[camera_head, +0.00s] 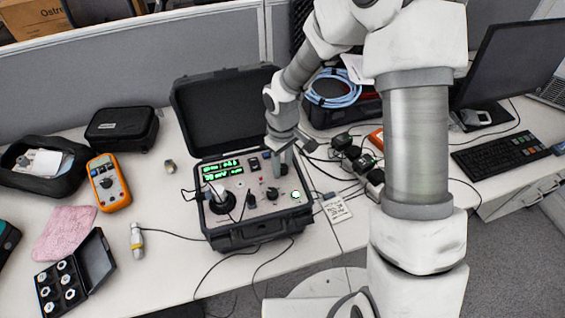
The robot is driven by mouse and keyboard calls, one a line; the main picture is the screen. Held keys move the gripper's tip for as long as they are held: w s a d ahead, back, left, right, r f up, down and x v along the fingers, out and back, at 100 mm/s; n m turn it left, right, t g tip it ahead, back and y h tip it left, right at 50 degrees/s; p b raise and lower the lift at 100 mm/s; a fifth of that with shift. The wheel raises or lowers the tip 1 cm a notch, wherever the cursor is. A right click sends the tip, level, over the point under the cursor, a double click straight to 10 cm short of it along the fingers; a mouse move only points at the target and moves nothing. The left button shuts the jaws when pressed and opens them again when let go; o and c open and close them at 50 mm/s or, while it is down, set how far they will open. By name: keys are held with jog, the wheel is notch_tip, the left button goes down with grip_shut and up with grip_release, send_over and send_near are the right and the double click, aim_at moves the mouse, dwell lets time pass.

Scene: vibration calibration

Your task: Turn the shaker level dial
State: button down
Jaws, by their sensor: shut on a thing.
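The shaker unit (238,225) is an open black case on the table with a grey control panel that carries green displays, knobs and a lit green button. My gripper (281,172) points down at the upper right part of this panel. It is shut on the shaker level dial, which is mostly hidden behind the fingers. A black knob (272,193) shows on the panel just below my gripper, apart from it. The dial's setting is too small to read.
The case's raised lid (222,108) stands behind the panel, left of my arm. An orange multimeter (108,182), a black box of fittings (76,275) and a pink cloth (65,233) lie to the left. Cables run across the table. A monitor (515,65) and keyboard (498,150) stand right.

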aim_at(283, 167)
jog(key=n, duration=0.4)
jog(key=shift+r+n+p, duration=0.1)
jog(key=shift+n+p, duration=0.2)
jog(key=shift+p, duration=0.1)
jog(key=shift+n+p, duration=0.4)
jog(key=shift+n, duration=1.4)
jog(key=c, duration=0.5)
grip_release()
notch_tip(283, 167, up, 17)
jog(key=shift+r+p, duration=0.15)
jog(key=shift+p, duration=0.5)
